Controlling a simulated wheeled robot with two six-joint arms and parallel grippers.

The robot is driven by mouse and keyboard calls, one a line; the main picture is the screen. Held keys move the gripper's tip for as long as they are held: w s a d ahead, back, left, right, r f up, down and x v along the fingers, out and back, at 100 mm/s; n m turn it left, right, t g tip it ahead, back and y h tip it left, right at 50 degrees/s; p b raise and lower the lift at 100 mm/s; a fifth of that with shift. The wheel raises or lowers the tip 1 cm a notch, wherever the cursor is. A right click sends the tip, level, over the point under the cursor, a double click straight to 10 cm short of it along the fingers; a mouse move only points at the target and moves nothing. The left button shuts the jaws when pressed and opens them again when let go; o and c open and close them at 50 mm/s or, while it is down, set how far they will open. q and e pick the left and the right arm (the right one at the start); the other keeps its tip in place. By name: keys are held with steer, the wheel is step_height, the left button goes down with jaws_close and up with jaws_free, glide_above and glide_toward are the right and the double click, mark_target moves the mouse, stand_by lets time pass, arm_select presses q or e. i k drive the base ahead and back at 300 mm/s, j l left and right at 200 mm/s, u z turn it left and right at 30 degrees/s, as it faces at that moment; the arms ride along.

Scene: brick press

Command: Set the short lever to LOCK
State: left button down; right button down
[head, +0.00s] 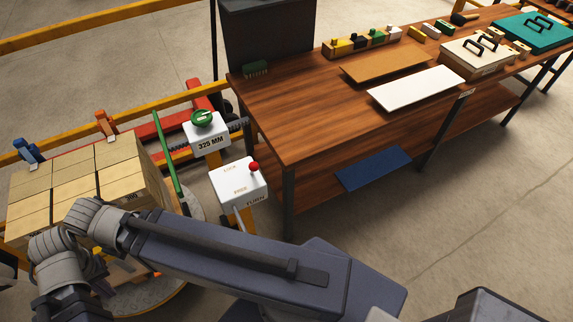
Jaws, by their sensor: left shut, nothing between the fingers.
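The short lever (254,168) has a red ball knob and stands at the right side of the top of a white box (228,184) in the head view. The box top is marked LOCK at the back and FREE at the front, and its front face reads TURN. The knob shows nearer the LOCK row, but I cannot tell surely which mark the lever is set to. My left arm crosses the lower left, in front of the box. My left gripper is shut and empty, apart from the lever; its fingertips are not clearly visible. My right gripper is out of view.
A box marked 325 MM (207,142) with a green knob (204,118) stands behind. A green bar (167,155) and stacked tan bricks (118,150) are to the left. A wooden table (300,125) stands to the right.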

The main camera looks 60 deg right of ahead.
mark_target(253, 166)
steer(key=z, duration=1.65)
steer(key=k+l+u, duration=0.15)
steer(key=l, duration=0.2)
steer(key=k+l+u, duration=0.2)
steer(key=l, duration=0.15)
steer(key=l+u, duration=0.15)
steer(key=l, duration=0.2)
steer(key=k+l+u, duration=0.2)
steer(key=j+u, duration=0.1)
steer(key=u, duration=0.95)
